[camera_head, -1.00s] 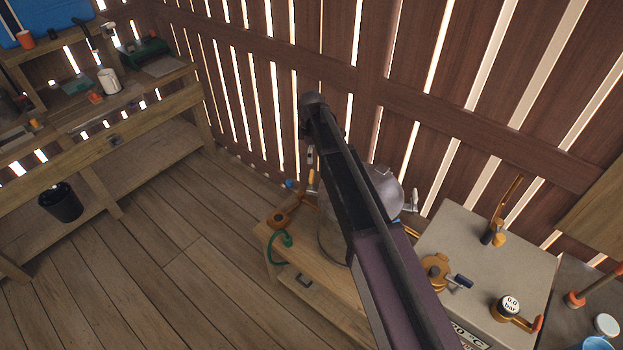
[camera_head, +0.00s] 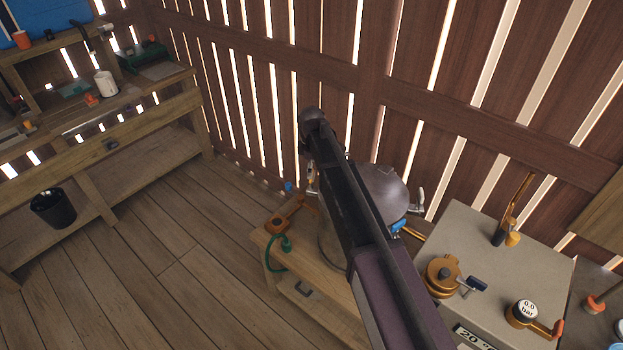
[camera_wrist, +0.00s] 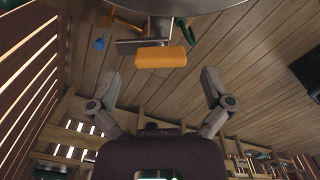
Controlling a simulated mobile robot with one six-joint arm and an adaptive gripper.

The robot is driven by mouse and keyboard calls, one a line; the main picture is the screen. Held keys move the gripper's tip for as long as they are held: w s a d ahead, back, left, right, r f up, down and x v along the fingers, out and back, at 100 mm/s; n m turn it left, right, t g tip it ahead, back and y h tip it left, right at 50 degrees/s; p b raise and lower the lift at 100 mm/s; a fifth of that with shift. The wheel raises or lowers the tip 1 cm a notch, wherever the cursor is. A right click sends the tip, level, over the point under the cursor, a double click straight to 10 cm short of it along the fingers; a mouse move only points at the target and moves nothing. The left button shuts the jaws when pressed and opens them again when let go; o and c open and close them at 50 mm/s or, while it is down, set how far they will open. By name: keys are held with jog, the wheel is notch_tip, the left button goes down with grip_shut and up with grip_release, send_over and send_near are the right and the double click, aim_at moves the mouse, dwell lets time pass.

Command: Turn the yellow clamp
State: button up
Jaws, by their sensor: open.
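The yellow clamp (camera_wrist: 160,57) shows in the wrist view as a yellow-orange block on a grey metal bracket at the rim of the metal vessel (camera_wrist: 190,5). My gripper (camera_wrist: 161,78) is open; its two fingers are spread wide to either side, with the clamp just beyond the tips and roughly centred between them. Nothing is held, and no contact shows. In the head view the rounded silver vessel (camera_head: 382,188) stands on a wooden stand, partly hidden behind my arm. The clamp is small and hard to make out there, near my arm's end.
The wooden stand (camera_head: 335,312) carries a green hose (camera_head: 283,246) and an orange fitting (camera_head: 277,222). Right of my arm is a grey cabinet (camera_head: 495,255) with handles and a gauge (camera_head: 526,310). A slatted wall is close behind. Floor at left is free, before a workbench (camera_head: 110,150) and black bin (camera_head: 52,207).

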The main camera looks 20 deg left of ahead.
jog(key=shift+f+b, duration=1.05)
jog(key=shift+f, duration=0.25)
jog(key=c, duration=1)
